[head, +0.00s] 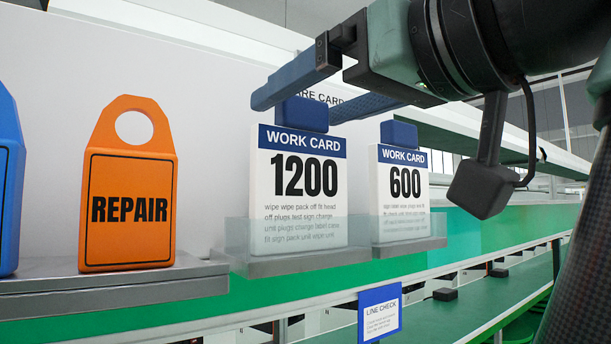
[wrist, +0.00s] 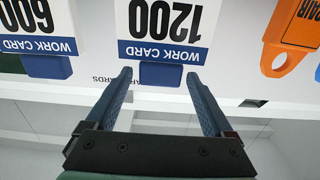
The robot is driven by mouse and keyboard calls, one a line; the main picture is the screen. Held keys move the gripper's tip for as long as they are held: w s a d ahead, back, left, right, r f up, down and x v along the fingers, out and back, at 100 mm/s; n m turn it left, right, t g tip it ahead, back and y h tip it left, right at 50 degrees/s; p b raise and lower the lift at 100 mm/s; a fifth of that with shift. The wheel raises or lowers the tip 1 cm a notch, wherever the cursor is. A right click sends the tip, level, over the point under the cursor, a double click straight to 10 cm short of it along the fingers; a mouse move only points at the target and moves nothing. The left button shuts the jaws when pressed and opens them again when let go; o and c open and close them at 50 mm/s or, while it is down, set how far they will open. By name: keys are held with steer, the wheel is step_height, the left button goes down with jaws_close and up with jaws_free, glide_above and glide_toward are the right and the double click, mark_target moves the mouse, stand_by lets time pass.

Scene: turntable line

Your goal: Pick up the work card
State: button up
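Two white work cards with blue header bands and blue top tabs stand upright in clear-fronted holders. One work card reads 1200 (head: 298,190); the other work card, to its right, reads 600 (head: 402,190). My gripper (head: 292,102) is open, its two blue fingers at the height of the 1200 card's blue tab (head: 301,114). In the wrist view, which is upside down, the open gripper (wrist: 160,78) has that tab (wrist: 161,74) centred between its fingertips. The fingers look apart from the tab. The lower part of each card is behind its clear holder front.
An orange REPAIR tag (head: 128,190) stands on a grey ledge at left, with part of a blue tag (head: 8,180) beside it. A blue LINE CHECK sign (head: 380,312) hangs below the holders. A white panel stands behind the cards.

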jaws_close()
steer(key=shift+w+r, duration=0.1)
stand_by(0.4)
